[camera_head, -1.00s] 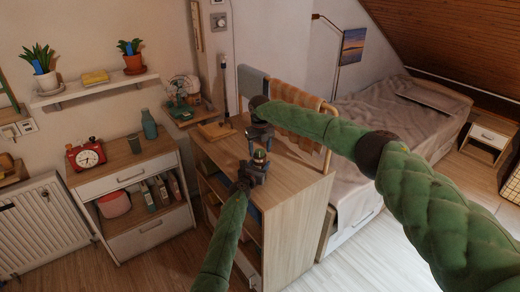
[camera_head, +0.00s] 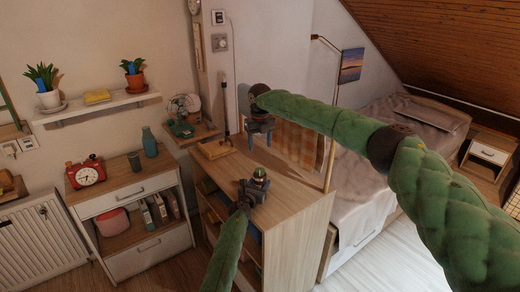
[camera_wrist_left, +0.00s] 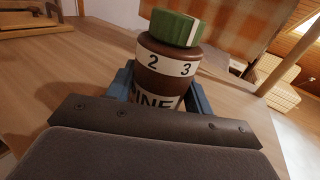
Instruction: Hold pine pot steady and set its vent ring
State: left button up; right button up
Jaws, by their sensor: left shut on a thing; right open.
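The pine pot (camera_wrist_left: 160,65) is brown, with a white band showing the numbers 2 and 3 and a lower label partly hidden, reading "INE". Its green vent ring (camera_wrist_left: 175,27) sits on top, with a white stripe above and slightly right of the 3. In the head view the pot (camera_head: 259,178) is small on the wooden cabinet top. My left gripper (camera_head: 252,190) is shut around the pot's lower body; its blue fingers flank it in the wrist view. My right gripper (camera_head: 259,142) is open and empty above the pot, apart from it.
The wooden cabinet top (camera_head: 290,200) is mostly clear around the pot. A wooden tray (camera_head: 217,149) lies at its back left corner. A checked cloth (camera_head: 297,142) hangs on a rail at the back right. A side cabinet with a red clock (camera_head: 86,173) stands to the left.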

dwell(0.3)
pick_arm(q)
jog(key=o, duration=1.1)
jog(key=shift+s, duration=0.1)
